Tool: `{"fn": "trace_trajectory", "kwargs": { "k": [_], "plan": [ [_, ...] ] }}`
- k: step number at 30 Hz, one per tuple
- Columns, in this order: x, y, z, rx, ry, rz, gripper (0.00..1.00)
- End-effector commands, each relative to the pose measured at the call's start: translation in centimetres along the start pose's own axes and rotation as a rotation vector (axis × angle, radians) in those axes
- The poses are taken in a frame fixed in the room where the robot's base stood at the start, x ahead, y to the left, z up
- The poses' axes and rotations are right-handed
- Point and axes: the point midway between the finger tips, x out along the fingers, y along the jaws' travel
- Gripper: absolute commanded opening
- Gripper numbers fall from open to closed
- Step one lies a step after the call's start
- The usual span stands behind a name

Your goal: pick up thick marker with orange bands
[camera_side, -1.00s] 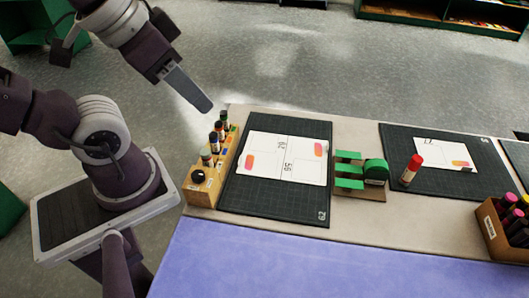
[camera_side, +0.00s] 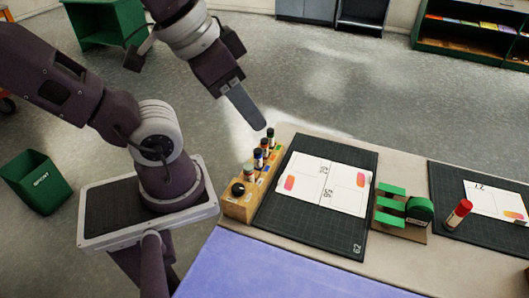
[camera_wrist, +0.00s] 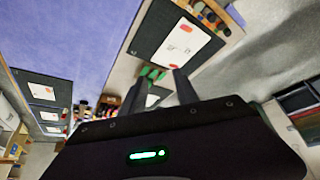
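A wooden rack (camera_side: 238,208) at the left end of the table holds several upright markers, among them a dark one with a blue band (camera_side: 258,160). Orange shows low on some of them, but I cannot tell which is the thick marker with orange bands. The rack also shows in the wrist view (camera_wrist: 213,17). My gripper (camera_side: 260,124) hangs in the air near the rack's far end, above and to the left of the farthest marker. In the wrist view, its two fingers (camera_wrist: 157,82) are apart with nothing held.
A dark cutting mat (camera_side: 340,243) with a white card lies right of the rack. A green bin (camera_side: 38,182) stands on the floor.

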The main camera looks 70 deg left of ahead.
Motion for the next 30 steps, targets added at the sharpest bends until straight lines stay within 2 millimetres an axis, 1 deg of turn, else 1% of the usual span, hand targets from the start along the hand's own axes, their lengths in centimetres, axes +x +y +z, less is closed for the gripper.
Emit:
{"fn": "trace_trajectory", "kwargs": {
  "k": [2, 3, 4, 13, 14, 16, 17, 19, 20, 21, 23, 24, 26, 27, 30],
  "plan": [
    [0.0, 0.0, 0.0, 0.000, 0.000, 0.000, 0.36],
    [0.0, 0.0, 0.0, 0.000, 0.000, 0.000, 0.34],
    [0.0, 0.0, 0.0, 0.000, 0.000, 0.000, 0.28],
    [0.1, -0.1, -0.1, -0.009, -0.003, -0.003, 0.28],
    [0.3, -0.2, -0.3, -0.030, -0.010, -0.009, 0.28],
    [1.4, -1.2, -1.7, -0.142, -0.045, -0.044, 0.28],
    [2.2, -1.9, -2.5, -0.220, -0.068, -0.067, 0.28],
    [5.0, -4.5, -4.6, -0.457, -0.125, -0.134, 0.28],
    [6.5, -5.8, -5.4, -0.569, -0.150, -0.166, 0.28],
    [8.6, -7.8, -6.1, -0.722, -0.177, -0.206, 0.28],
    [12.0, -10.9, -6.6, -0.945, -0.216, -0.264, 0.28],
    [14.3, -13.0, -6.5, -1.095, -0.239, -0.300, 0.28],
    [17.6, -15.9, -5.6, -1.301, -0.268, -0.348, 0.28],
    [19.6, -17.5, -4.8, -1.426, -0.285, -0.376, 0.28],
    [23.5, -20.4, -2.5, -1.674, -0.315, -0.429, 0.28]
  ]
}}
